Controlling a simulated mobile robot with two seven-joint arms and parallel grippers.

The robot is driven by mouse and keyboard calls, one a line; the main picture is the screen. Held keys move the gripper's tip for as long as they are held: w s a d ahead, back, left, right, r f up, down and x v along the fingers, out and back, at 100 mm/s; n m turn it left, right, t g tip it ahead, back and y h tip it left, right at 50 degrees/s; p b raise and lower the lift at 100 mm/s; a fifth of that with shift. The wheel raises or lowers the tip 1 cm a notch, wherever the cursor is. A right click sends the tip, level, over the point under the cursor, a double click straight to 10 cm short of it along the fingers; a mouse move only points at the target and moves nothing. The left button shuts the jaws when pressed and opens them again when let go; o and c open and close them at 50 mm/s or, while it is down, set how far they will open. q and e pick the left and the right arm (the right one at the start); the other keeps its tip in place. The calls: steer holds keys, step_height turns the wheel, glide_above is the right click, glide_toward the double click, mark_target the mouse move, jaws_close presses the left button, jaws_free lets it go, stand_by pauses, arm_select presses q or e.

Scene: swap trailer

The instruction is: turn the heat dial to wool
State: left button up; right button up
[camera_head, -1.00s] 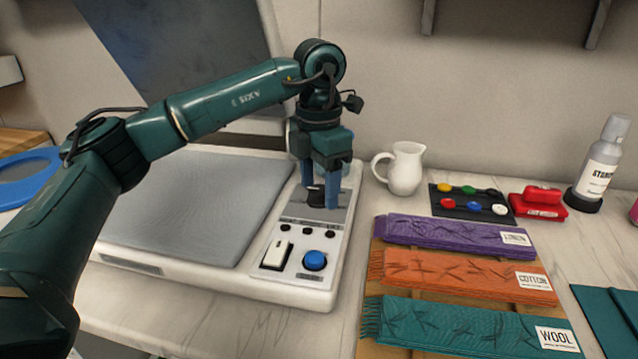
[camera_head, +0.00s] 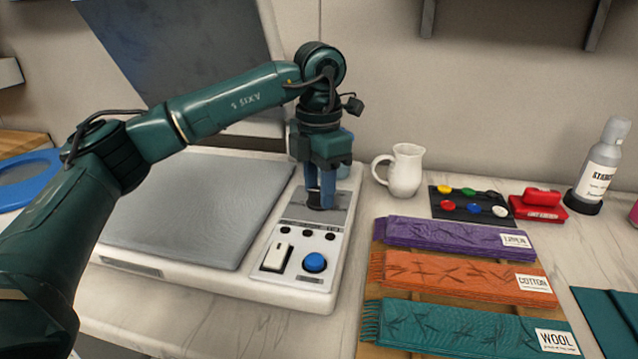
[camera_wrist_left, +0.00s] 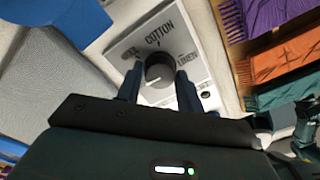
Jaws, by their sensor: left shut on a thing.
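The dark round heat dial (camera_wrist_left: 158,70) sits on a pale panel in the left wrist view. COTTON is printed above it and LINEN to its right; a label to its left is partly hidden and hard to read. My left gripper (camera_head: 320,205) points straight down on the control panel (camera_head: 342,222) of the press. Its blue fingers (camera_wrist_left: 160,92) stand on either side of the dial and are shut on it. In the head view the fingers mostly hide the dial. Where the dial's pointer stands is unclear. My right gripper is out of view.
The press has a grey bed (camera_head: 185,215), a white rocker switch (camera_head: 277,256) and a blue button (camera_head: 315,262). Right of it are a white jug (camera_head: 402,170) and folded purple (camera_head: 450,234), orange (camera_head: 455,275) and teal WOOL (camera_head: 440,325) cloths.

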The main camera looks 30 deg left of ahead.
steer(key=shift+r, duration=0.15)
arm_select(q)
steer(key=shift+r+m+p, duration=0.1)
steer(key=shift+m+p, duration=0.4)
steer(key=shift+m, duration=1)
steer(key=m+p, duration=0.1)
steer(key=m, duration=0.1)
steer(key=shift+m, duration=0.3)
steer(key=m, duration=0.2)
steer(key=shift+m+p, duration=0.3)
steer(key=shift+p, duration=0.1)
steer(key=m, duration=0.2)
steer(key=shift+m, duration=0.6)
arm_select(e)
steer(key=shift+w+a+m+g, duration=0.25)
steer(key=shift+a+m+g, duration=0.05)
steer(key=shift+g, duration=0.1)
arm_select(q)
steer(key=shift+m, duration=0.3)
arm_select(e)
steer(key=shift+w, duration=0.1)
